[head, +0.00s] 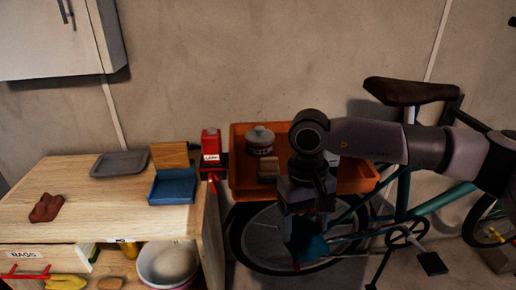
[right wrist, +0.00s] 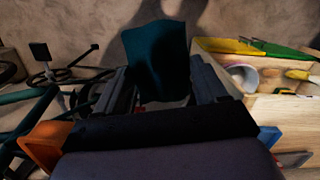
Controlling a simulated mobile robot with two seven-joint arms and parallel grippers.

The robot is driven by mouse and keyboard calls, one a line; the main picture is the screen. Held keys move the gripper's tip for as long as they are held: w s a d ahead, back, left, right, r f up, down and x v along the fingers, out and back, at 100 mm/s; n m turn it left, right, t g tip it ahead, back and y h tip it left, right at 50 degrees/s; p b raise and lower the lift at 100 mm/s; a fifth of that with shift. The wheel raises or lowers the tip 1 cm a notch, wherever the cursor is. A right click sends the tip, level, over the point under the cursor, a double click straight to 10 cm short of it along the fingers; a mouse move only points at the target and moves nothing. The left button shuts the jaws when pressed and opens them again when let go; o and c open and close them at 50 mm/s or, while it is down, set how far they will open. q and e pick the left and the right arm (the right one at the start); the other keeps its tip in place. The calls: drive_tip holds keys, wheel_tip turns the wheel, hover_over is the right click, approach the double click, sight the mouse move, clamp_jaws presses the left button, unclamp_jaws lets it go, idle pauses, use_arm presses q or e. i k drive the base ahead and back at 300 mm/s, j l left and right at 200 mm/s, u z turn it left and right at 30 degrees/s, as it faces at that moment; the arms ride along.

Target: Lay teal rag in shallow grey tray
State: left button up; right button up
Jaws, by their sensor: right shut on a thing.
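My right gripper (head: 304,212) is shut on the teal rag (head: 309,246), which hangs below the fingers in front of the bicycle's wheel. In the right wrist view the rag (right wrist: 156,60) is a dark teal sheet between the fingers of my right gripper (right wrist: 160,88). The shallow grey tray (head: 119,164) lies empty at the back left of the wooden workbench, well to the left of the gripper. My left gripper is not in view.
An orange crate (head: 245,180) and the bicycle (head: 400,205) stand at right. The bench between cloth and blue box is clear.

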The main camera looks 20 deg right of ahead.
sight(114, 167)
drive_tip(key=u, duration=0.8)
drive_tip(key=i+u, duration=0.15)
drive_tip(key=u, duration=0.25)
drive_tip(key=i+u, duration=0.1)
drive_tip(key=u, duration=0.35)
drive_tip(key=i+l, duration=0.2)
drive_tip(key=i, duration=0.15)
drive_tip(key=i+l, duration=0.25)
drive_tip(key=i, duration=0.05)
